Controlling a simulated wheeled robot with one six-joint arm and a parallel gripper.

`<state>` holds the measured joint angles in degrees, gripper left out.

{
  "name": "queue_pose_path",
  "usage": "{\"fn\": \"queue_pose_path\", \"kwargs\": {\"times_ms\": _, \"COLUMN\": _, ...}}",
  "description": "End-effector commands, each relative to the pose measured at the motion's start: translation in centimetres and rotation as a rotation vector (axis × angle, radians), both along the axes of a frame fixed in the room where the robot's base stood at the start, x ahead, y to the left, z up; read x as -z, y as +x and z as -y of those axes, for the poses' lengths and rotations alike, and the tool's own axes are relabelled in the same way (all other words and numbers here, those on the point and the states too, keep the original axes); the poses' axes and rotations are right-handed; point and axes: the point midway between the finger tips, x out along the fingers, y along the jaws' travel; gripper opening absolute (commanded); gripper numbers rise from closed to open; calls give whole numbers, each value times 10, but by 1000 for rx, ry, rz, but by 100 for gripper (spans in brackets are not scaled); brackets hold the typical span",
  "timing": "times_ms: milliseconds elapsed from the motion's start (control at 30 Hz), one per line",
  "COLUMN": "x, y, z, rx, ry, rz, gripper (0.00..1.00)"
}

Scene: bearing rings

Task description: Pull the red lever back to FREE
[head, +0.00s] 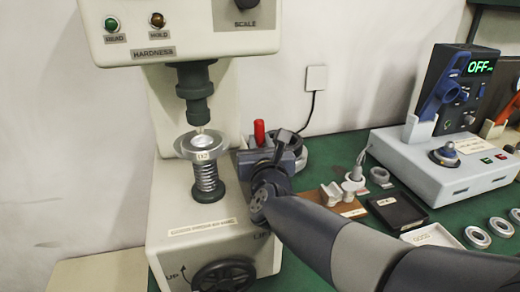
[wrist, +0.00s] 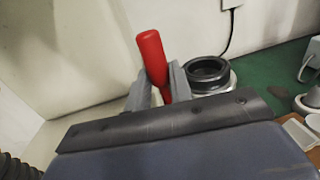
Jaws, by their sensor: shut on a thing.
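The red lever (head: 259,132) stands up beside the right side of the hardness tester (head: 165,190). In the wrist view the lever (wrist: 151,58) is a red rounded handle, tilted slightly, its top leaning left. My gripper (head: 272,150) is at the lever. In the wrist view my gripper (wrist: 153,92) has a grey finger on each side of the red handle and is shut on it. The lever's lower end is hidden behind my gripper. No FREE marking can be read in either view.
The tester's anvil with its spring (head: 207,175) stands left of my gripper, close by. A dark ring-shaped part (wrist: 208,72) sits just right of the lever. A grey device reading OFF (head: 440,150), trays and several rings occupy the green bench at right.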

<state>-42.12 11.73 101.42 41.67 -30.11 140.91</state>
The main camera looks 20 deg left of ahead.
Motion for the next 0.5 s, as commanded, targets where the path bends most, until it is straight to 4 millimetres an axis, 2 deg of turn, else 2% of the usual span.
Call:
{"fn": "queue_pose_path", "kwargs": {"times_ms": 233, "x": -2, "y": -1, "z": 0, "rx": -1, "ry": 1, "rz": 3, "gripper": 0}}
{"fn": "queue_pose_path", "kwargs": {"times_ms": 267, "x": -2, "y": -1, "z": 0, "rx": -1, "ry": 1, "rz": 3, "gripper": 22}}
{"fn": "queue_pose_path", "kwargs": {"times_ms": 367, "x": -2, "y": 0, "z": 0, "rx": -1, "ry": 1, "rz": 2, "gripper": 30}}
{"fn": "queue_pose_path", "kwargs": {"times_ms": 500, "x": -1, "y": 0, "z": 0, "rx": -1, "ry": 0, "rz": 0, "gripper": 30}}
